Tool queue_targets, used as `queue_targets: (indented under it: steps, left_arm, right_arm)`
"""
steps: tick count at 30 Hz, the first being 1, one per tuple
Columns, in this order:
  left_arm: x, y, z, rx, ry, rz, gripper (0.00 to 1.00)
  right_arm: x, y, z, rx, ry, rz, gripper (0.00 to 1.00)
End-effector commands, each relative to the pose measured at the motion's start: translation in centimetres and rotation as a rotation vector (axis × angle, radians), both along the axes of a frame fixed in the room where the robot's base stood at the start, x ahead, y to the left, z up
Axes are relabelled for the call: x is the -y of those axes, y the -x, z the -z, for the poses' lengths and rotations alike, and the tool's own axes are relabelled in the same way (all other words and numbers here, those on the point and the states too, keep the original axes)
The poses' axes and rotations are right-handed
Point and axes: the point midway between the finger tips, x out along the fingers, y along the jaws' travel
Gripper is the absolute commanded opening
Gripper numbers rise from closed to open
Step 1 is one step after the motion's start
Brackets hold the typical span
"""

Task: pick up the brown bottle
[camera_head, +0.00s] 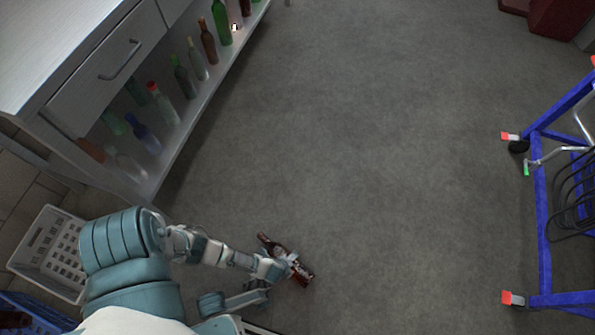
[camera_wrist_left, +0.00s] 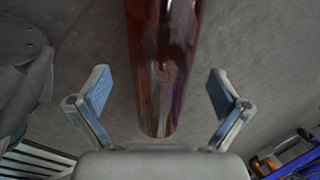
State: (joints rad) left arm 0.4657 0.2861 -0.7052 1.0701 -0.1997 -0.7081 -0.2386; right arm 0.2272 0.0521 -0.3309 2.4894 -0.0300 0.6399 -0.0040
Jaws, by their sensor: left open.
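A brown glass bottle (camera_head: 302,274) shows at the lower middle of the head view, lying slanted over the grey floor with its neck to the upper left. My left gripper (camera_head: 283,262) is at the bottle and hides part of it. In the left wrist view the brown bottle (camera_wrist_left: 162,65) comes down from the top edge between the two fingers of my left gripper (camera_wrist_left: 158,92). The fingers are wide apart, with a gap on each side of the glass. I cannot tell whether the bottle touches the floor. My right gripper is not in view.
A white cabinet (camera_head: 60,50) with several bottles on its lower shelf stands at the upper left, another brown bottle (camera_head: 208,40) among them. A white basket (camera_head: 45,245) is at the left. A blue metal frame (camera_head: 541,215) stands at the right. The middle floor is clear.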

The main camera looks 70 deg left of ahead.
Motion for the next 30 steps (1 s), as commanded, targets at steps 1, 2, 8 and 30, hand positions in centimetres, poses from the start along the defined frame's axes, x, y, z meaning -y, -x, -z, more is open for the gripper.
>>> queue_targets:
  steps: [1,2,8,30]
  left_arm:
    - [-0.2,0.4,1.4,-0.011,0.000,-0.001,1.00]
    - [-0.2,0.3,1.7,-0.010,-0.001,-0.001,1.00]
    - [-0.4,-0.5,1.9,0.000,0.000,0.000,1.00]
    - [-0.3,-0.7,1.7,0.004,0.000,0.001,0.02]
  right_arm:
    - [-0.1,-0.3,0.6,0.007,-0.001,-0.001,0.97]
    - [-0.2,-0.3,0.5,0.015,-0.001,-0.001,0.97]
    - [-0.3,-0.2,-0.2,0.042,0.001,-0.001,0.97]
    - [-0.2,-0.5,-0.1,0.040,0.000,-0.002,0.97]
